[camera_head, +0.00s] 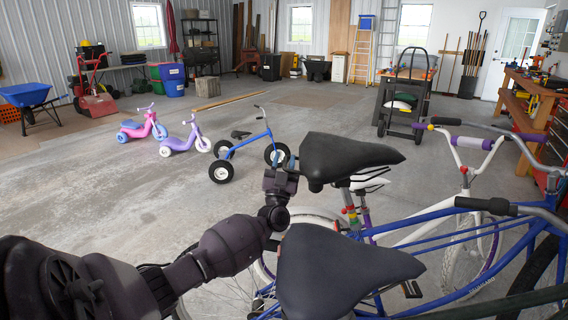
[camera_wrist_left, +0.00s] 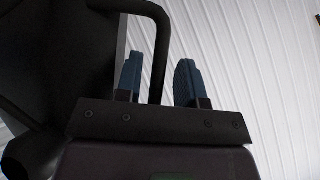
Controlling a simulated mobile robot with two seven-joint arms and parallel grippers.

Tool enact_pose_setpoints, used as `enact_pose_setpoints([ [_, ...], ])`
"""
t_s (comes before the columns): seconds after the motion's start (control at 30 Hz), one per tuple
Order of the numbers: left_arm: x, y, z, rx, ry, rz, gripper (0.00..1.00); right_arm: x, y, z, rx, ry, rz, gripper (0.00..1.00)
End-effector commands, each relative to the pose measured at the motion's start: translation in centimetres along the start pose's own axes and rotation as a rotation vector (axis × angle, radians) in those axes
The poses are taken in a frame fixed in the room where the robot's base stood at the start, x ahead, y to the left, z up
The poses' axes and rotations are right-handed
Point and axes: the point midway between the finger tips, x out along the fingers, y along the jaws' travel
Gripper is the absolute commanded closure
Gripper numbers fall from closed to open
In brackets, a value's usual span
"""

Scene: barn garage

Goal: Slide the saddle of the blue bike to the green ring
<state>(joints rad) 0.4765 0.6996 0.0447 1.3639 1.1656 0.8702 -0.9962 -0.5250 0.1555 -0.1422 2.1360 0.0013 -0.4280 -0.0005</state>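A black saddle (camera_head: 345,155) sits high in the middle of the head view, above a post with coloured rings; a green ring (camera_head: 353,220) shows low on it. A second black saddle (camera_head: 335,272) is nearer. Blue bike tubes (camera_head: 450,238) run to the right; which saddle belongs to them is hard to tell. My left gripper (camera_head: 284,165) is at the rear left of the higher saddle. In the left wrist view its fingers (camera_wrist_left: 160,80) stand apart, with a curved dark bar (camera_wrist_left: 161,45) between them and a dark mass beside. My right gripper is not in view.
A white bike with purple grips (camera_head: 468,142) and more handlebars crowd the right. A blue tricycle (camera_head: 245,150) and two small ride-on toys stand on the floor behind. A workbench (camera_head: 530,105) lines the right wall. The floor at left is largely clear.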

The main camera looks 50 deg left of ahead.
Motion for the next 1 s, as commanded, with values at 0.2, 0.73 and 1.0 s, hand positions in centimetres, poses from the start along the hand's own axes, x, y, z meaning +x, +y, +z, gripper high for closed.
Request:
enact_pose_setpoints([
  [0.2, -0.3, 0.1, 0.2, 0.001, -0.005, 0.004, 0.62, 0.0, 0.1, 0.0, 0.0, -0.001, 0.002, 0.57],
  [0.73, -6.8, 0.1, 0.2, 0.0, -0.008, 0.003, 0.62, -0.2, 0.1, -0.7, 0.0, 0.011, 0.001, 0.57],
  [1.0, -10.3, 0.1, 0.2, 0.0, -0.006, 0.003, 0.62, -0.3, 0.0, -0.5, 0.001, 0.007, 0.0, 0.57],
])
